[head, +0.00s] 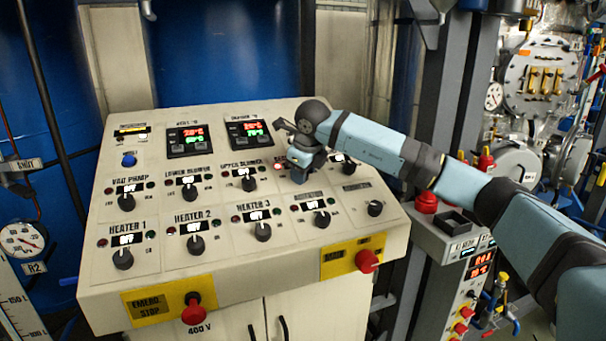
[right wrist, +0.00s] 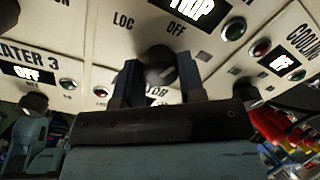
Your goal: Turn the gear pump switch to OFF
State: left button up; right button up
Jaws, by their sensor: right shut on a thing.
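My right gripper (head: 303,168) reaches the sloped control panel (head: 215,288) from the right, at its upper knob row. In the right wrist view its two fingers are shut on a dark round knob (right wrist: 160,62), one on each side. The words LOC and OFF stand near this knob, and a lit display (right wrist: 197,10) above it appears to read TRIP. In the head view my gripper hides this knob and most of its label, so I cannot read its name or the knob's exact angle. My left gripper is in neither view.
Neighbouring knobs sit close by: upper blower (head: 249,183), heater 3 (head: 263,231) and agitation (head: 322,218). A red emergency stop button (head: 193,311) and another red knob (head: 367,261) stick out at the panel's front. A grey post (head: 447,110) stands behind my right arm.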

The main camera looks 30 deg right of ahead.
jog(key=shift+n, duration=2)
jog(key=o, duration=0.9)
jog(key=b+v, duration=0.2)
jog(key=v, duration=1.2)
jog(key=shift+d, duration=0.15)
